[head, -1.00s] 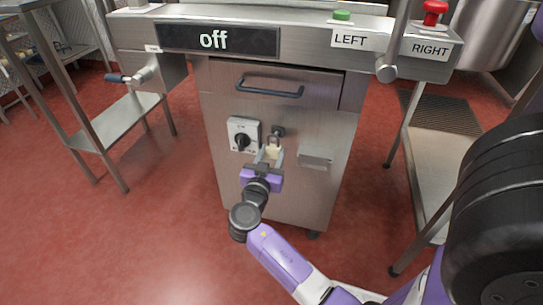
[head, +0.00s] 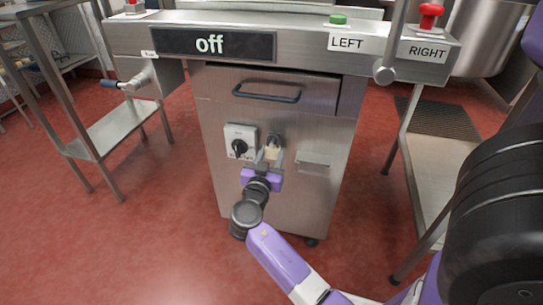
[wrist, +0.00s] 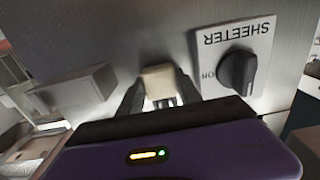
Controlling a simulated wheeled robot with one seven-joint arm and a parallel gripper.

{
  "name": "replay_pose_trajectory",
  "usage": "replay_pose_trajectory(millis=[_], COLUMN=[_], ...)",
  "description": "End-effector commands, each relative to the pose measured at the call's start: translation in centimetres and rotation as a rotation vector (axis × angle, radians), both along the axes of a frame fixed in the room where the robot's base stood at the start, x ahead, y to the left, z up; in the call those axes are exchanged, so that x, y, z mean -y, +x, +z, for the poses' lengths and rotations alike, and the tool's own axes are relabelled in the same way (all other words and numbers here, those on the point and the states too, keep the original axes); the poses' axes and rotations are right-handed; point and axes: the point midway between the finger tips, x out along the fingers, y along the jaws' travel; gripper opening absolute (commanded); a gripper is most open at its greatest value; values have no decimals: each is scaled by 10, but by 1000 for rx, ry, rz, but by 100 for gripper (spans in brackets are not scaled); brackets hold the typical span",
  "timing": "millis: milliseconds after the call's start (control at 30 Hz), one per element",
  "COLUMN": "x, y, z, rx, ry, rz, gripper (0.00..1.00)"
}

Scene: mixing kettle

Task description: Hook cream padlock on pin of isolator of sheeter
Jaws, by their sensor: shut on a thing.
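The cream padlock (head: 272,153) is held upright between the fingers of my gripper (head: 271,161), close to the front of the sheeter cabinet. It also shows in the wrist view (wrist: 159,83) between the two dark fingers (wrist: 158,95). The isolator (head: 240,142) is a pale plate with a black rotary knob, just left of the padlock; in the wrist view the plate reads SHEETER upside down, with the knob (wrist: 238,72) near ON. Whether the shackle is around the pin I cannot tell.
A small metal ledge (head: 314,162) juts out right of the padlock. A drawer handle (head: 266,95) is above. Steel side tables (head: 115,128) stand left and right. The red floor in front is clear.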

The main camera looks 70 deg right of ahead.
Motion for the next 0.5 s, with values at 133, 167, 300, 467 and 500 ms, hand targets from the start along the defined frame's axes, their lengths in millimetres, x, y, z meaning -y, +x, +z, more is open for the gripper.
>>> replay_pose_trajectory(millis=[133, 167, 300, 467, 500], x=[0, 0, 0, 1, 1], y=[0, 0, 0, 0, 0], z=[0, 0, -1, -3, -4], rx=[0, 0, 0, 0, 0], ry=[0, 0, 0, 0, 0], rz=[0, 0, 0, 0, 0], gripper=[0, 0, 0, 0, 0])
